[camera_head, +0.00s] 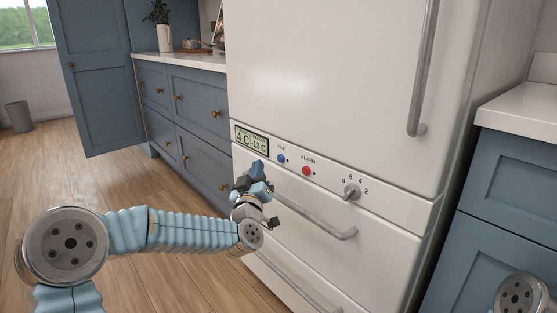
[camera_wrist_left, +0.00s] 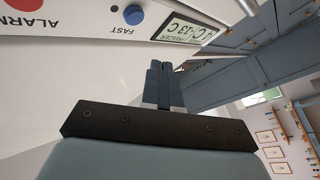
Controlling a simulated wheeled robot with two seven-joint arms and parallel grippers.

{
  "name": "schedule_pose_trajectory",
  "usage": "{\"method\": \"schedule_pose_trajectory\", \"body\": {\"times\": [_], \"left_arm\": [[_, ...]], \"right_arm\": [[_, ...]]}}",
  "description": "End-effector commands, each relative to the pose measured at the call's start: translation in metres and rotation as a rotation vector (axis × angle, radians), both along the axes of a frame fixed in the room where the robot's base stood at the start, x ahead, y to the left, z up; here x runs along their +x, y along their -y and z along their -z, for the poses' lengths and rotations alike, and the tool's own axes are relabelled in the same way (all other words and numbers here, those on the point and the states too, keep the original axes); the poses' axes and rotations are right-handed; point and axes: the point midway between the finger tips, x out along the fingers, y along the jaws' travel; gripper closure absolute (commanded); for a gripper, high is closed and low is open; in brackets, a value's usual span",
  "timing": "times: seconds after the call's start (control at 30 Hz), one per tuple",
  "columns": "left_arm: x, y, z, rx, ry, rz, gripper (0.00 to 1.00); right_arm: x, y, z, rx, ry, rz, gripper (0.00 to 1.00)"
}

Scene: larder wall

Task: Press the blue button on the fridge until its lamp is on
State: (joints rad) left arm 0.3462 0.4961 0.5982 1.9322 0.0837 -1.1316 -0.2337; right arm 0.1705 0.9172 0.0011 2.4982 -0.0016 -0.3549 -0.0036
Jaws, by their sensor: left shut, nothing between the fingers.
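The blue button (camera_head: 281,158) is on the white fridge's (camera_head: 310,75) control strip, under the word FAST and right of the display (camera_head: 252,140). It also shows at the top of the left wrist view (camera_wrist_left: 134,14), with a small dark lamp (camera_wrist_left: 114,8) beside it that looks unlit. My left gripper (camera_head: 257,168) is shut and empty, just below and left of the button in the head view. In the left wrist view its fingertips (camera_wrist_left: 163,65) are apart from the button. My right gripper is out of view.
A red ALARM button (camera_head: 306,171) and a dial (camera_head: 351,191) lie right of the blue button. A drawer handle (camera_head: 315,212) sticks out below the strip, near my left gripper. Blue cabinets (camera_head: 195,105) stand to the left, and wooden floor (camera_head: 115,180) is open in front of them.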

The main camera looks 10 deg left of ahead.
Motion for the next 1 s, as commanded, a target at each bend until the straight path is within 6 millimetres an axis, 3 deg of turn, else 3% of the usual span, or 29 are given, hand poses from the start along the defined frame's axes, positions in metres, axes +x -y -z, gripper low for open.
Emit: {"method": "schedule_pose_trajectory", "body": {"times": [0.83, 1.0], "left_arm": [[0.0, 0.0, 0.0, 0.001, 0.0, 0.0, 1.0], [0.002, 0.001, 0.013, 0.027, 0.007, -0.004, 1.0]], "right_arm": [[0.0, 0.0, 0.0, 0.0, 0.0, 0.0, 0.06], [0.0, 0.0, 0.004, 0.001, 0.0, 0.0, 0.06]]}}
